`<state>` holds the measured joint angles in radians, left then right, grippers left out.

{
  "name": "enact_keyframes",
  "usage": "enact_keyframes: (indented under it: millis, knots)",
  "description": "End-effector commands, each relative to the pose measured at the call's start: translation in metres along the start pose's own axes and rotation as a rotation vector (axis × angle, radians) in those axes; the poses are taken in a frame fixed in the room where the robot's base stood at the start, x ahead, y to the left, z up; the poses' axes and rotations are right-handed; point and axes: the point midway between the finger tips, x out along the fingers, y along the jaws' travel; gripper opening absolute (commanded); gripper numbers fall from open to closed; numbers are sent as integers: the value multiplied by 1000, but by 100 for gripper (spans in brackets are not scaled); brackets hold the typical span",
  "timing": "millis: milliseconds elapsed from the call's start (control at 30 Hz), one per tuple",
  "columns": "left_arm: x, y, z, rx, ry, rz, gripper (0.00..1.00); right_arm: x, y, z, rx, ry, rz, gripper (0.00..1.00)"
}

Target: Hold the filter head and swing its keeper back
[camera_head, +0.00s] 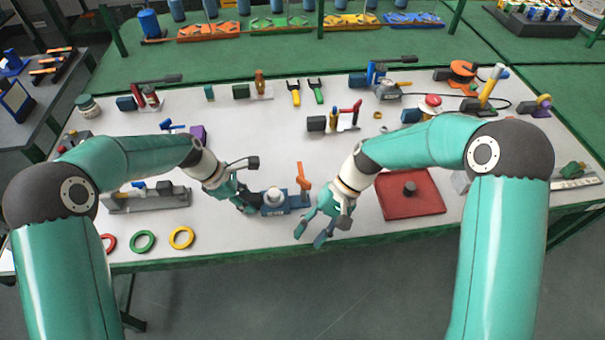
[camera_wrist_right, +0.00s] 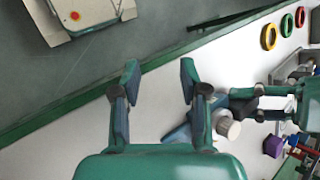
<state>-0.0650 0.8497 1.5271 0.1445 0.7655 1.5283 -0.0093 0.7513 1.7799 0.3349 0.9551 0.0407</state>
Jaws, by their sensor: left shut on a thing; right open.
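The filter head, a pale round cap (camera_head: 274,196) on a blue block (camera_head: 292,203), sits near the table's front edge. An upright orange keeper (camera_head: 302,175) stands at the block's right end. My left gripper (camera_head: 256,199) is shut on the filter head from the left. My right gripper (camera_head: 311,236) is open and empty, in front and to the right of the block, over the table's front edge. In the right wrist view its open fingers (camera_wrist_right: 160,75) point away from the filter head's pale cap (camera_wrist_right: 227,125), and the left gripper (camera_wrist_right: 244,105) touches it. The keeper is not clear there.
A red tray (camera_head: 424,205) lies right of my right gripper. Red, green and yellow rings (camera_head: 181,237) lie at the front left. A grey fixture (camera_head: 148,197) stands behind them. Small tools and a red-handled valve stand further back. The table between is mostly clear.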

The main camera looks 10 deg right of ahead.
Motion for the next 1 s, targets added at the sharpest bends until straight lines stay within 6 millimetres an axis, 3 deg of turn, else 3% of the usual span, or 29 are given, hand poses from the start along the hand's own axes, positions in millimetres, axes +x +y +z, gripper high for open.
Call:
enact_keyframes:
  millis: [100,233,300,433,667,1000]
  knots:
    - [0,0,0,-1,0,1,0,-36,-21,-29,-315,72,191,44]
    - [0,0,0,-1,0,1,0,-83,-44,-54,-581,142,410,44]
    - [0,0,0,-1,0,2,0,-105,-58,-60,-688,166,510,44]
    - [0,0,0,-1,0,2,0,-130,-84,-57,-852,171,638,44]
    - [0,0,0,-1,0,1,0,-139,-103,-48,-969,147,710,44]
    - [0,0,0,-1,0,1,0,-113,-86,-62,-970,144,710,44]
